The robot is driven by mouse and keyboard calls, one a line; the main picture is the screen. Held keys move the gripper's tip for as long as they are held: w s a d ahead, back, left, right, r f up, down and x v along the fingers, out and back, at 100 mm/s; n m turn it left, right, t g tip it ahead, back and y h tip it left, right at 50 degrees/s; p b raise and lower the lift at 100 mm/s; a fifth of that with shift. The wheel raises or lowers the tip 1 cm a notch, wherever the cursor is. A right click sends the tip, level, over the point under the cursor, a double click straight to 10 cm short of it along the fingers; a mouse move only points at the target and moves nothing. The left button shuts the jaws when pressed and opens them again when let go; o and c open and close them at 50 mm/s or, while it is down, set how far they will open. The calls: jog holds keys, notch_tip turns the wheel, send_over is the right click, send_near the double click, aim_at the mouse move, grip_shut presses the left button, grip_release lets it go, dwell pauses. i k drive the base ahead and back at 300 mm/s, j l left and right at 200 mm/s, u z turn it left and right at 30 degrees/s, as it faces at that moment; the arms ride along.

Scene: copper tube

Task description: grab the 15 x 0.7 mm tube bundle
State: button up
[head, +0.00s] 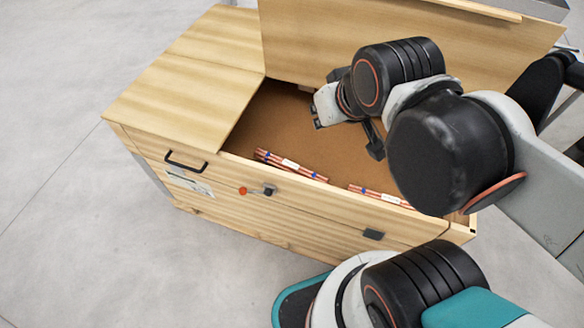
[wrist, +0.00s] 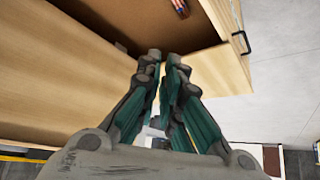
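Two copper-coloured tube bundles lie in the open wooden crate along its near wall. The left bundle (head: 290,165) has blue bands and a white label; the right bundle (head: 377,194) is partly hidden by my arm. The labels are too small to read, so I cannot tell which is 15 x 0.7 mm. In the wrist view, the end of one bundle (wrist: 180,6) shows at the top edge.
The crate's left top panel (head: 195,60) is flat and covers that end. A raised wooden panel (head: 370,40) stands behind the opening. A black handle (head: 186,162) and a dark latch (head: 269,189) sit on the crate's outside. The grey floor (head: 60,220) at left is clear.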

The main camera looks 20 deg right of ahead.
aim_at(262, 155)
jog(key=k+l+u, duration=0.25)
jog(key=l, duration=0.2)
jog(key=k+l+u, duration=0.3)
jog(key=k+l, duration=0.1)
